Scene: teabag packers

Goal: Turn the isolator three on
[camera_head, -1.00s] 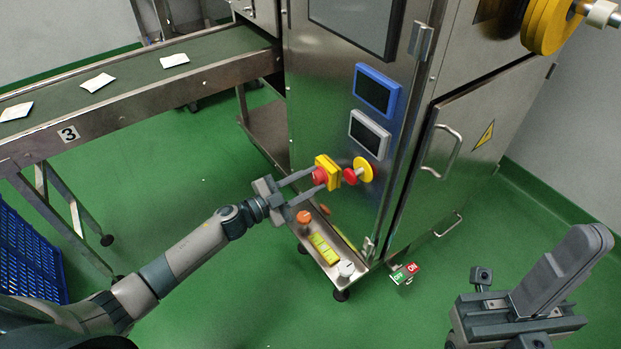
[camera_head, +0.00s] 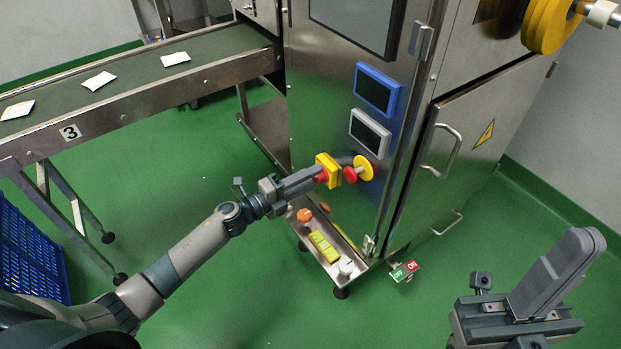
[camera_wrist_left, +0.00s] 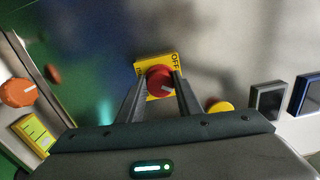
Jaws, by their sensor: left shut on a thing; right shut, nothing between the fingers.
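The isolator is a red rotary knob (camera_wrist_left: 160,82) on a square yellow plate (camera_wrist_left: 168,63) fixed to the steel machine front. OFF is printed on the plate's right side in the left wrist view; lettering at its left is partly covered. My left gripper (camera_wrist_left: 158,88) is shut on the red knob, one finger on each side. In the head view the fingers partly cover the knob, and the yellow plate (camera_head: 333,169) shows just beyond them. My right gripper (camera_head: 555,272) is shut and empty at the lower right, away from the machine.
A red button with a yellow disc (camera_head: 364,168) stands beside the isolator. Below are an orange knob (camera_head: 304,215), a yellow block (camera_head: 323,246) and a white knob (camera_head: 345,267). A green-red OFF/ON switch (camera_head: 404,270) is near the base. A conveyor (camera_head: 130,80) marked 3 runs left.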

